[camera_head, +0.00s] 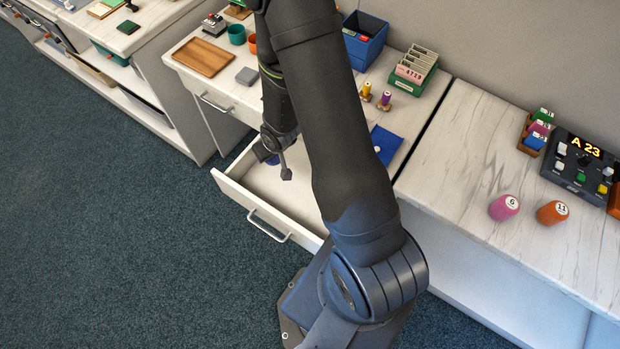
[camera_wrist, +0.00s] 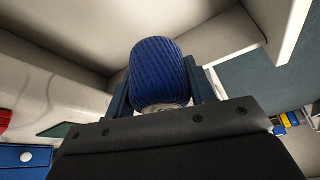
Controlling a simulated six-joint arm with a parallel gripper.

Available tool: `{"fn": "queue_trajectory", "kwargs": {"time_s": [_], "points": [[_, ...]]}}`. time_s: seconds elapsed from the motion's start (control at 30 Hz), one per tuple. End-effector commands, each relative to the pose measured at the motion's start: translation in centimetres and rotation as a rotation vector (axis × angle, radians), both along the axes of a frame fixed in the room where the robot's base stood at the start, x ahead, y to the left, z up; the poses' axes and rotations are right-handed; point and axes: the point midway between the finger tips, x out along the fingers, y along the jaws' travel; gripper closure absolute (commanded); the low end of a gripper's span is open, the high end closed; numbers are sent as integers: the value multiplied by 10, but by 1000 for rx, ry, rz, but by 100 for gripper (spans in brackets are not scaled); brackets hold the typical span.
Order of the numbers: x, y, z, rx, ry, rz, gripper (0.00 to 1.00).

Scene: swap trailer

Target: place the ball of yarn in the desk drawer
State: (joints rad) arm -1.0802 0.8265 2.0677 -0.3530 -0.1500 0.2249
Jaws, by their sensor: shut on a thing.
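The ball of yarn (camera_wrist: 158,75) is dark blue and ribbed, and sits between the fingers of my gripper (camera_wrist: 165,90) in the wrist view. My gripper (camera_head: 276,158) is shut on it. In the head view only a small blue part of the yarn (camera_head: 262,153) shows beside the gripper. The desk drawer (camera_head: 232,194) is pulled open, white inside, with a metal handle. My gripper is over the rear part of the drawer opening, close to the desk edge. My arm hides the drawer's right part. The exact height of the yarn above the drawer floor is hard to tell.
Pink and orange spools stand on the right counter (camera_head: 470,150).

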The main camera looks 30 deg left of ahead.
Motion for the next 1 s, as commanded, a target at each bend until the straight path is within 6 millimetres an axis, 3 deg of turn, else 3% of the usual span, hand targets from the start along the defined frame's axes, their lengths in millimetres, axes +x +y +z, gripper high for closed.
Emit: {"fn": "queue_trajectory", "kwargs": {"time_s": [0.2, 0.5, 0.77, 1.0], "points": [[-8, -14, -16, -1, 2, 41, 76], [-8, -14, -57, -2, 1, 41, 76], [-8, -13, -72, 0, 0, 41, 76], [-8, -14, -101, -1, 1, 41, 76]]}}
